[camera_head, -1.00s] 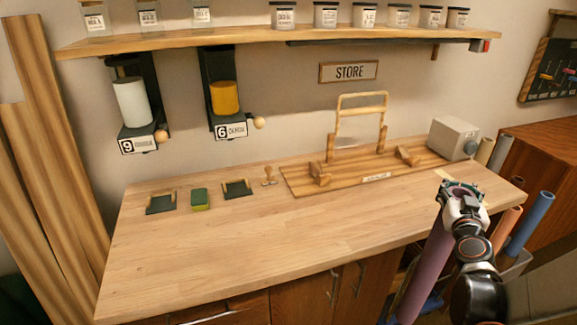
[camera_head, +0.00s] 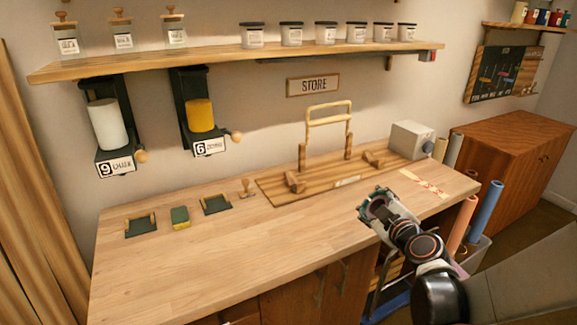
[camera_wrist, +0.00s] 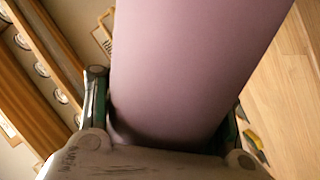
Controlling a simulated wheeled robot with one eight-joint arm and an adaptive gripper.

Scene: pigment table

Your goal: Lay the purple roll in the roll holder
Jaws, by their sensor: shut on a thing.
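In the wrist view the purple roll (camera_wrist: 195,65) fills the middle, held between the two fingers of my gripper (camera_wrist: 165,125). In the head view my gripper (camera_head: 377,209) is over the front right part of the table, in front of the roll holder. The arm hides nearly all of the roll there. The roll holder is a wooden board (camera_head: 327,181) with two low wooden cradles and a raised loop frame (camera_head: 312,122) behind. Nothing lies in its cradles. Part of its frame seems to show in the wrist view (camera_wrist: 103,32).
A grey box (camera_head: 411,139) stands at the holder's right end. Red-and-white tape (camera_head: 425,183) marks the table nearby. Blue (camera_head: 485,211) and orange rolls stand right of the table. The front left tabletop is clear.

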